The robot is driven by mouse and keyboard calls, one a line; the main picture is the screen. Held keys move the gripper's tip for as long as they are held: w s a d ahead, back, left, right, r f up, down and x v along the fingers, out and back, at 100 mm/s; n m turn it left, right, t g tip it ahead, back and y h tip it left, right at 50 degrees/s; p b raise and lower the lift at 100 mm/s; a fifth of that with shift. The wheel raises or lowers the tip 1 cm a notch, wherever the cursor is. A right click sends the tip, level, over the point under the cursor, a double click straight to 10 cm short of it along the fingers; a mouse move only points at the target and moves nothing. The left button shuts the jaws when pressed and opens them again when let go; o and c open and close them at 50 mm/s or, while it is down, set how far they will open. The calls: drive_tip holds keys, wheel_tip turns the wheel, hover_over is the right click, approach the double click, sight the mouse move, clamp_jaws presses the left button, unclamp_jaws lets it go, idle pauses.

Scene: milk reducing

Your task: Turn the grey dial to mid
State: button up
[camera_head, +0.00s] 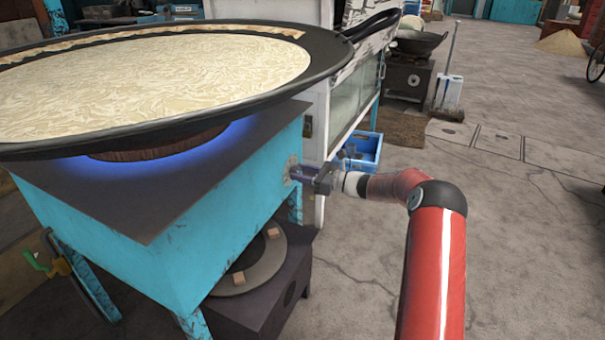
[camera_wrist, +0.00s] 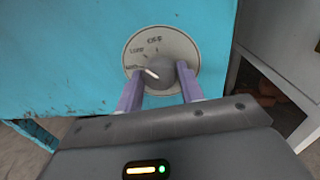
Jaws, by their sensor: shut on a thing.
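The grey dial (camera_wrist: 160,73) sits on a round, light plate (camera_wrist: 184,46) with dark markings, on the side of the turquoise stove (camera_head: 215,185). The dial's white pointer line points to the upper left, toward the markings on the left of the plate. My gripper (camera_wrist: 160,88) has its two purple fingers on either side of the dial and is shut on it. In the head view my gripper (camera_head: 300,174) reaches the stove's right side, and the dial is mostly hidden by the fingers there. The smallest markings are too blurred to read surely.
A large black pan (camera_head: 335,62) of pale liquid stands on the stove over a blue flame glow, its rim overhanging near my arm. A white cabinet (camera_head: 312,90) and a blue crate (camera_head: 366,150) are behind the gripper. The floor at right is open.

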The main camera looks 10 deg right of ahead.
drive_tip(key=shift+f+n+b, duration=0.15)
drive_tip(key=shift+n+b, duration=0.25)
drive_tip(key=shift+b, duration=0.15)
drive_tip(key=n+b, duration=0.6)
drive_tip(key=b, duration=0.2)
drive_tip(key=shift+n, duration=0.4)
drive_tip(key=shift+r+h, duration=0.2)
drive_tip(key=shift+h, duration=0.1)
drive_tip(key=o, duration=1)
drive_tip(key=shift+s, duration=0.1)
